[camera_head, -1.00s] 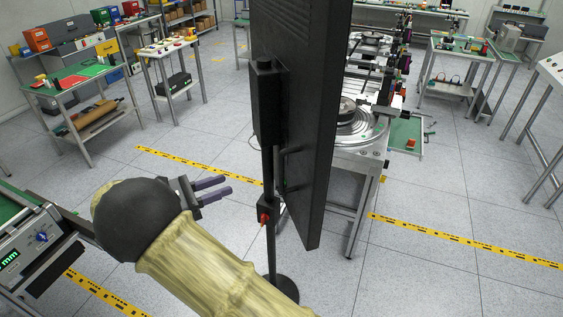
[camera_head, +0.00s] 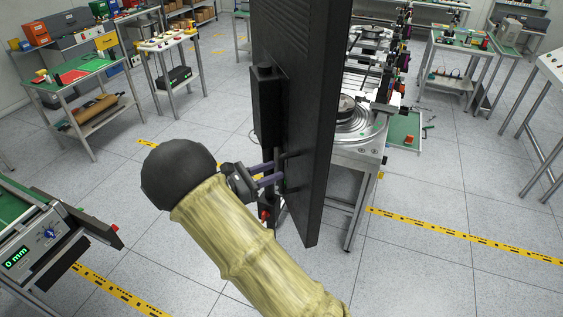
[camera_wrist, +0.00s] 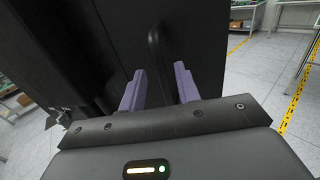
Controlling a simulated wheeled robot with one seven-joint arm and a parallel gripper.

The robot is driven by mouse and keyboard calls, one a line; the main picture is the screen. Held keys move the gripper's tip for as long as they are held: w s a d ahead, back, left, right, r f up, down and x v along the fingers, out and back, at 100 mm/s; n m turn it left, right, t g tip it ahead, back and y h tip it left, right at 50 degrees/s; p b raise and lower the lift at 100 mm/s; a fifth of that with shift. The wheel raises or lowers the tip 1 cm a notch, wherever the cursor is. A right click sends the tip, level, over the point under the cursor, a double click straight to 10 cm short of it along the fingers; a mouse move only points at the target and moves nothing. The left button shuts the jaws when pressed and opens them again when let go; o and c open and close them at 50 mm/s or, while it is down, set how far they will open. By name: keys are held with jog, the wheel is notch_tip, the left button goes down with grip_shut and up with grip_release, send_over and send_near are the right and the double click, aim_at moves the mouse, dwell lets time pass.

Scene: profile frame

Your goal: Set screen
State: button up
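The screen (camera_head: 318,130) is a large black panel, seen from its back and edge in the head view. It is carried on a dark stand through a black mount block (camera_head: 266,105); a red knob (camera_head: 264,214) shows low on the stand. My gripper (camera_head: 283,172) points its purple fingers at the lower back of the screen. In the wrist view, a black bar handle (camera_wrist: 154,45) on the screen's back (camera_wrist: 100,45) lines up between the fingertips (camera_wrist: 159,68). The fingers are apart, with a visible gap between them.
A metal worktable with round machine parts (camera_head: 355,125) is behind the screen. Yellow-black floor tape (camera_head: 460,236) crosses the open floor. Several side tables stand farther back.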

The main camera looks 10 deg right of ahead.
aim_at(282, 189)
jog(key=shift+p+x, duration=0.55)
jog(key=shift+x, duration=1.4)
grip_shut()
